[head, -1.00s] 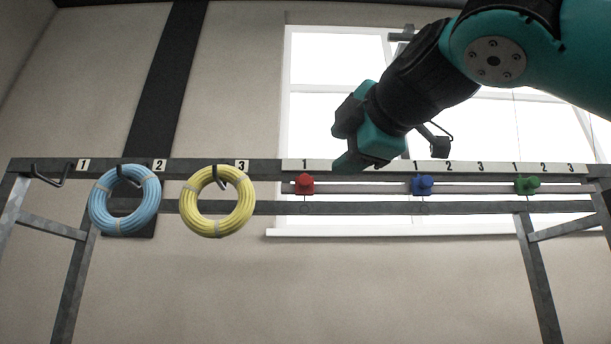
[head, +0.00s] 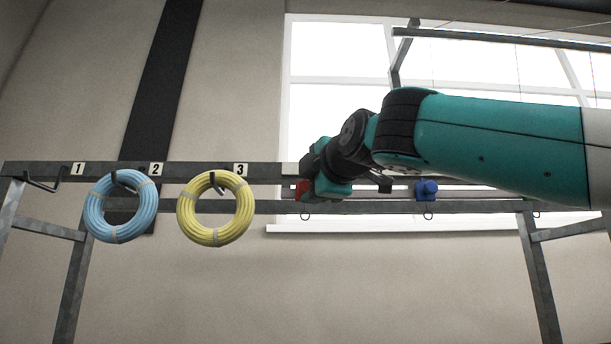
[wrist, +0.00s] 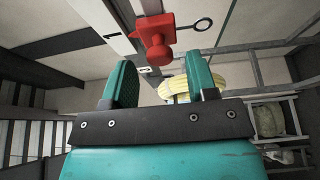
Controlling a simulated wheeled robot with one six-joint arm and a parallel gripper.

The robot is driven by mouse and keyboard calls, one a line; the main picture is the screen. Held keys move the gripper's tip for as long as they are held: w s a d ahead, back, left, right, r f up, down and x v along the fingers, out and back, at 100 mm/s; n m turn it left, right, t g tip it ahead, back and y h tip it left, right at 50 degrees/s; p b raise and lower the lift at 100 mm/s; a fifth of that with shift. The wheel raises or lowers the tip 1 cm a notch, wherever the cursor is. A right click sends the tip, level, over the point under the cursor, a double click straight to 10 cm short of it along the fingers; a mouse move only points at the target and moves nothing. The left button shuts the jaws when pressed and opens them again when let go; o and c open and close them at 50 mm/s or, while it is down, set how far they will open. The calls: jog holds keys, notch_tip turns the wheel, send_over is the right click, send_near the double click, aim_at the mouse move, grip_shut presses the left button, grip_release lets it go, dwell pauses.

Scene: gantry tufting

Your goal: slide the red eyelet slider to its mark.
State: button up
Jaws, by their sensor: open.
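In the head view my gripper (head: 318,180) is right at the slider; contact cannot be told. The number marks above the slider are hidden by my arm in the head view.
A blue slider (head: 426,190) is further right on the rail. A blue coil (head: 97,226) and a yellow coil (head: 191,222) hang on hooks on the left of the frame, and the leftmost hook (head: 45,185) is empty. My arm covers the rail's right part.

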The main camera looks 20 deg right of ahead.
aim_at(307, 186)
jog(key=shift+w+a+p, duration=0.15)
jog(key=shift+w+p, duration=0.4)
jog(key=shift+w, duration=1.1)
